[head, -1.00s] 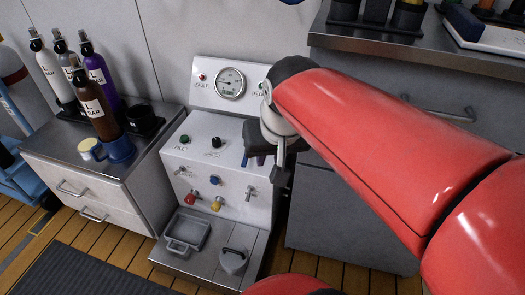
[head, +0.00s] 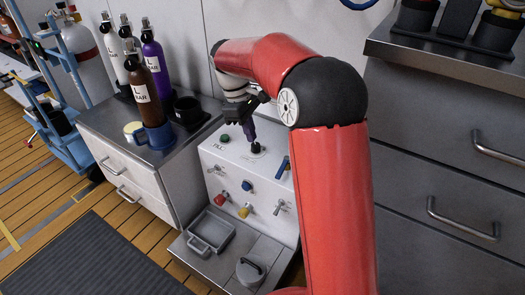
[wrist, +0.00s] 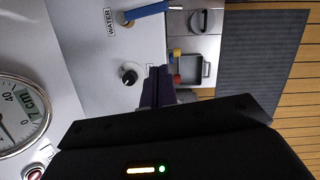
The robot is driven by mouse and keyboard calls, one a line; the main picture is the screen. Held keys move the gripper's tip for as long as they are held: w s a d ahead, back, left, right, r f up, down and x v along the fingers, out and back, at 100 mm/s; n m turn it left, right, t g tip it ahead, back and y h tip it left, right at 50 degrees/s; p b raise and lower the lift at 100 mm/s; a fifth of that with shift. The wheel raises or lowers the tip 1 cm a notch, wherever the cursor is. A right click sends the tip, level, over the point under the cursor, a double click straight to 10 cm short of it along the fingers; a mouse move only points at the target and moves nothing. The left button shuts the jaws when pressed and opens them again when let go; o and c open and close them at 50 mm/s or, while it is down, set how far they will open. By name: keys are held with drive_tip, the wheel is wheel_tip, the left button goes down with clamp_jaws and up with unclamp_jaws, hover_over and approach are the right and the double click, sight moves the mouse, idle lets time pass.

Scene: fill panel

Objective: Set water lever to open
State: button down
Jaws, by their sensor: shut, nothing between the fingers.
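The blue water lever (head: 283,168) is on the right part of the white panel's sloped top in the head view. In the wrist view the blue lever (wrist: 148,11) lies at the top edge beside a WATER label (wrist: 110,20), partly cut off. My gripper (head: 251,139) is above the panel's sloped top, close to the black knob (head: 257,149) and left of the lever, apart from it. In the wrist view my dark purple fingers (wrist: 158,76) are together and empty, beside the black knob (wrist: 129,74). Whether they touch the knob cannot be told.
A green button (head: 224,138) is left of the knob. Red (head: 221,200), yellow (head: 245,211) and blue (head: 247,186) knobs are on the front face. A pressure gauge (wrist: 18,115) shows in the wrist view. Bottles stand on the left cabinet (head: 130,141); drawers (head: 455,200) are at right.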

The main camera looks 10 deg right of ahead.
sight(283, 168)
drive_tip(key=b+x, duration=0.2)
drive_tip(key=x, duration=0.8)
drive_tip(key=shift+s, duration=0.1)
drive_tip(key=shift+s+d+r, duration=0.15)
drive_tip(key=shift+s+d, duration=0.25)
drive_tip(key=shift+d, duration=0.15)
drive_tip(key=shift+s+d+r, duration=0.15)
drive_tip(key=shift+s+d, duration=0.2)
drive_tip(key=shift+d, duration=0.2)
drive_tip(key=shift+s+d, duration=0.4)
drive_tip(key=shift+d, duration=0.1)
